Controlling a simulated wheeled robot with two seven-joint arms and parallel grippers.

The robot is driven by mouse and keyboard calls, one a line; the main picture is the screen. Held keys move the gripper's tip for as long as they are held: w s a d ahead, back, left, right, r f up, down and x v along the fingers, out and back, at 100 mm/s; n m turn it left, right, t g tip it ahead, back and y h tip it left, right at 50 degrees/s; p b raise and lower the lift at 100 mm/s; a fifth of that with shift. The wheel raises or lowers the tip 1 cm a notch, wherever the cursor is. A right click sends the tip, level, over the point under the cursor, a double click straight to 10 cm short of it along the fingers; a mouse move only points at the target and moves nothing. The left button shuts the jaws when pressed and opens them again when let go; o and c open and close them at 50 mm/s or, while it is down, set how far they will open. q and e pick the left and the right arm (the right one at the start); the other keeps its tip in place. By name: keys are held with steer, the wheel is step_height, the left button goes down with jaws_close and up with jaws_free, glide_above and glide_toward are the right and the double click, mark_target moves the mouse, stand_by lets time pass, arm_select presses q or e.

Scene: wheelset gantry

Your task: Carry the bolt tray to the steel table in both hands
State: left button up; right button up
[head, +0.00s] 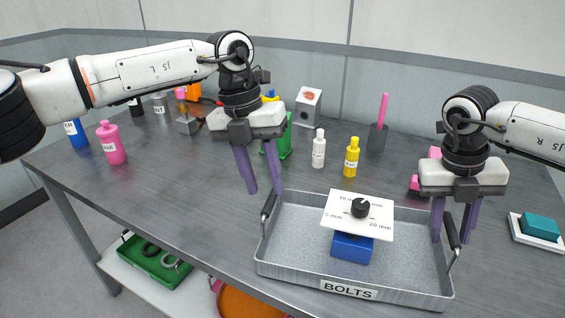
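The bolt tray (297,257) is a shallow grey metal tray with a BOLTS label and a dark handle at each end. It rests on a grey metal-topped table (185,222), near the front edge. My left gripper (265,191) is open, its two purple fingers apart just above and behind the left handle (268,206). My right gripper (452,241) is open, its fingers lowered on either side of the right handle (453,233). Contact with either handle cannot be told. The fingers hide part of the tray's right end.
Inside the tray stands a blue block (352,247) under a white dial card (343,221). Behind it are a white bottle (318,152), a yellow bottle (351,160) and a dark cup (377,138). A teal block (540,226) lies far right.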

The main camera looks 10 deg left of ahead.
steer(key=shift+r, duration=0.1)
arm_select(q)
step_height(320, 180, up, 6)
steer(key=a, duration=0.1)
arm_select(e)
step_height(320, 180, up, 12)
steer(key=a, duration=0.2)
steer(key=shift+a+f, duration=0.2)
arm_select(q)
steer(key=shift+a, duration=0.15)
